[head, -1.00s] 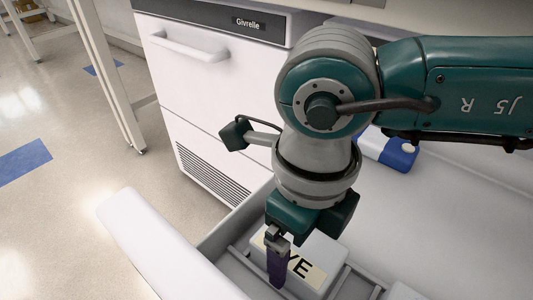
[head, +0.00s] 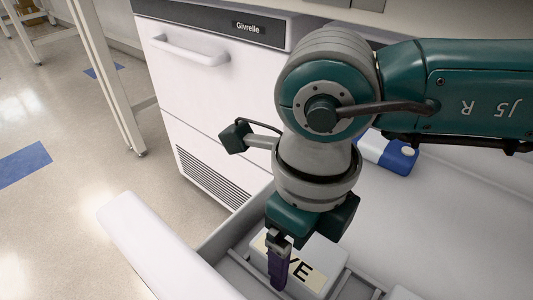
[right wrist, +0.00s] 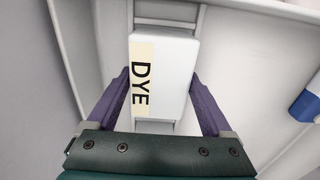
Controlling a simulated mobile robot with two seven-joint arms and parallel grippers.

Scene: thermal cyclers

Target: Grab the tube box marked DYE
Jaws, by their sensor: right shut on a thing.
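The tube box marked DYE (right wrist: 172,75) is white with a cream label and black letters. In the head view the box (head: 317,255) sits in a grey compartment of the open drawer, its label partly hidden by my gripper. My right gripper (head: 280,268) points down over it with a purple finger in front of the label. In the right wrist view the two purple fingers of the gripper (right wrist: 160,100) stand on either side of the box, shut on it. My left gripper is not in view.
The drawer front (head: 165,250) rises close on the left of the box. Grey dividers (head: 355,287) run beside it. A blue and white container (head: 388,152) lies to the right behind my arm. A white Givrelle appliance (head: 215,90) stands behind.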

